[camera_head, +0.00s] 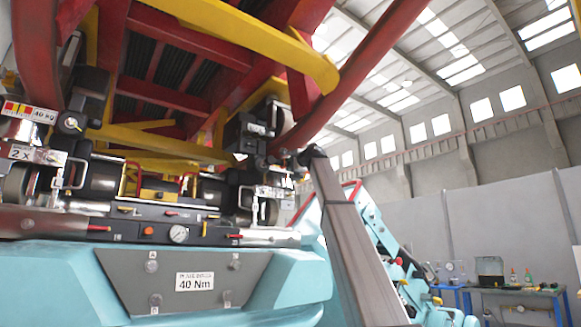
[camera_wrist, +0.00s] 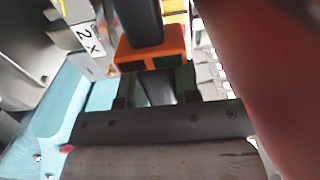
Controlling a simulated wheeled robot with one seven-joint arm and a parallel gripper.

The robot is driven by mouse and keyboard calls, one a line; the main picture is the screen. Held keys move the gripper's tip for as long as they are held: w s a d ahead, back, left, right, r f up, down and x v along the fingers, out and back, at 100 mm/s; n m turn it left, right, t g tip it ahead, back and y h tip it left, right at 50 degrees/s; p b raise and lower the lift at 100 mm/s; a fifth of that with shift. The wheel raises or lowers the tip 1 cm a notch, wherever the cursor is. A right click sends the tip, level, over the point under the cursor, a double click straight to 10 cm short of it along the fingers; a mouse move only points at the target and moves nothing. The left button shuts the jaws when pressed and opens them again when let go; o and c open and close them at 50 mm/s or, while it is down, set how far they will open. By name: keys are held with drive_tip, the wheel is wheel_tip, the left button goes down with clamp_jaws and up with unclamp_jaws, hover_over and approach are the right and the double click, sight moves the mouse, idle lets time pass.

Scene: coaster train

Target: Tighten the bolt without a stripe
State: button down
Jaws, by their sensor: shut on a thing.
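A black-and-orange tool (camera_wrist: 150,52) with dark green faces sits between the fingers of my gripper (camera_wrist: 155,88) in the wrist view. My gripper is shut on it. In the head view my arm reaches up to the right wheel assembly (camera_head: 262,150), and the gripper and tool cannot be made out clearly there. A grey panel (camera_head: 190,280) on the teal car front carries several small round fittings and a "40 Nm" label (camera_head: 195,282). Stripes on bolts are too small to tell.
Red track beams (camera_head: 325,90) and a yellow beam (camera_head: 250,40) hang close above. The teal car nose (camera_head: 60,285) fills the lower left. A large red surface (camera_wrist: 260,80) lies close on the right in the wrist view.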

drive_tip(key=shift+w+a+r, duration=0.15)
drive_tip(key=shift+w+a, duration=0.15)
drive_tip(key=shift+w, duration=0.25)
idle(1.9)
drive_tip(key=shift+s, duration=0.15)
drive_tip(key=shift+v, duration=2.1)
drive_tip(key=shift+d, duration=0.1)
